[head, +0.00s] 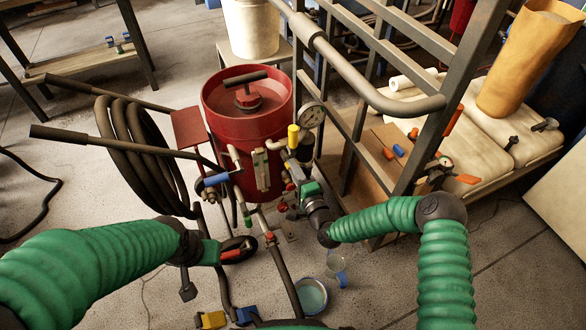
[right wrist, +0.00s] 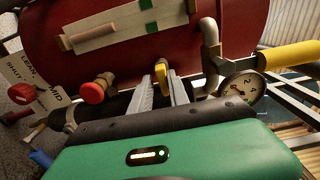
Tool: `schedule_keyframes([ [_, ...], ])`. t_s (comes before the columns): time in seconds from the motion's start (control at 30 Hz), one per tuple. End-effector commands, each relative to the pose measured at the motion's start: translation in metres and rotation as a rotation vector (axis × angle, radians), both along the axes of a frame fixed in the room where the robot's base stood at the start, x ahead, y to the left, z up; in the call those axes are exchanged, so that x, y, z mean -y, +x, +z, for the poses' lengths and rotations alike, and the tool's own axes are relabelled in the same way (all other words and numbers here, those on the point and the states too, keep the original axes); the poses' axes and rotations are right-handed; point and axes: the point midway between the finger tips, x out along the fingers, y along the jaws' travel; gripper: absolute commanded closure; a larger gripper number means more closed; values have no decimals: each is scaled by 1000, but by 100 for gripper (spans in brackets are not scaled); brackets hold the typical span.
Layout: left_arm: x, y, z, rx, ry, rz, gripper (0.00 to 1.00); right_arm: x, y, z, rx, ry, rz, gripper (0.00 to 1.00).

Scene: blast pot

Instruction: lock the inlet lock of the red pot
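The red pot (head: 218,135) stands upright in the middle of the head view, and its red side (right wrist: 230,40) fills the top of the right wrist view. A small yellow lever (right wrist: 162,70) sits at the pot's lower side; I cannot tell for sure that it is the inlet lock. My right gripper (right wrist: 161,90) is open, with its two grey fingers apart and pointing at this lever, one on each side; contact is unclear. In the head view my right gripper (head: 290,205) is beside the pot's lower right piping. My left gripper (head: 222,250) is low left of the pot, its fingers unclear.
A gauge (head: 311,114) and a yellow handle (head: 293,136) are close above my right gripper. A red button-like knob (right wrist: 92,92) is left of the fingers. A metal rack (head: 425,150) stands on the right. Coiled hose (head: 140,150) hangs left; a bowl (head: 311,295) lies on the floor.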

Motion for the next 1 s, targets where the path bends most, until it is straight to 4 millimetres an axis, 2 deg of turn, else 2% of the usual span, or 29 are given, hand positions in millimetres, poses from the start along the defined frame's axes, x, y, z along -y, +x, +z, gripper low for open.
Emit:
schedule_keyframes([
  [0.03, 0, 0, 0, 0, 0, 0, 100, 0, 0, 0, 0, 0, 0, 73],
  [0.1, 0, 0, 0, 0, 0, 0, 100, 0, 0, 1, 2, 1, 1, 65],
  [0.47, 0, 0, 3, 0, 0, 0, 100, 0, -6, 4, 5, 1, 4, 65],
  [0.57, 0, 0, 11, 0, 0, 0, 100, 7, -21, 5, 3, 0, 3, 65],
  [0.8, 0, 0, 34, 0, 0, 0, 100, 34, -85, 6, -1, 4, 2, 65],
  [1.0, 0, 0, 45, 0, 0, 0, 100, 54, -133, 4, 0, 3, 1, 65],
])
